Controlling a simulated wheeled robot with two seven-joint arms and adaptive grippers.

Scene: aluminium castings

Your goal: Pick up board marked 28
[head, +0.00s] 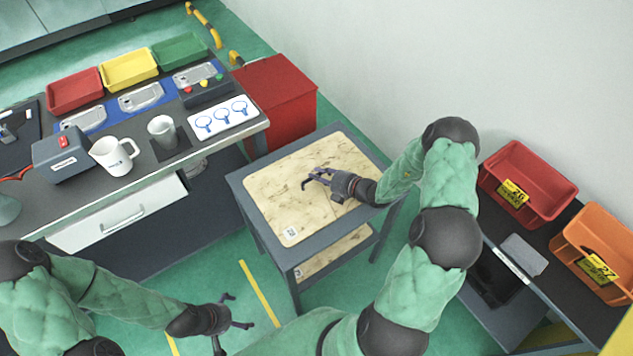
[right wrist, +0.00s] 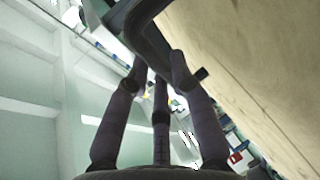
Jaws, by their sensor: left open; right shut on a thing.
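A pale, stained board (head: 285,195) lies flat on top of the grey stand in the head view. Its white corner label (head: 291,233) is too small to read surely. My right gripper (head: 318,182) is over the middle of this board, shut on a dark handle-like bar. In the right wrist view the fingers (right wrist: 160,80) close at the dark bar (right wrist: 150,35), beside the pale board surface (right wrist: 245,60). I cannot tell if the board is raised. A second pale board (head: 335,252) is on the lower shelf. My left gripper (head: 235,312) is open and empty above the floor.
The grey stand (head: 262,228) is beside a workbench with a white mug (head: 113,156), a cup and coloured trays. A red bin (head: 275,100) stands behind. Red (head: 528,183) and orange (head: 598,250) crates are at the right. Green floor is free in front.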

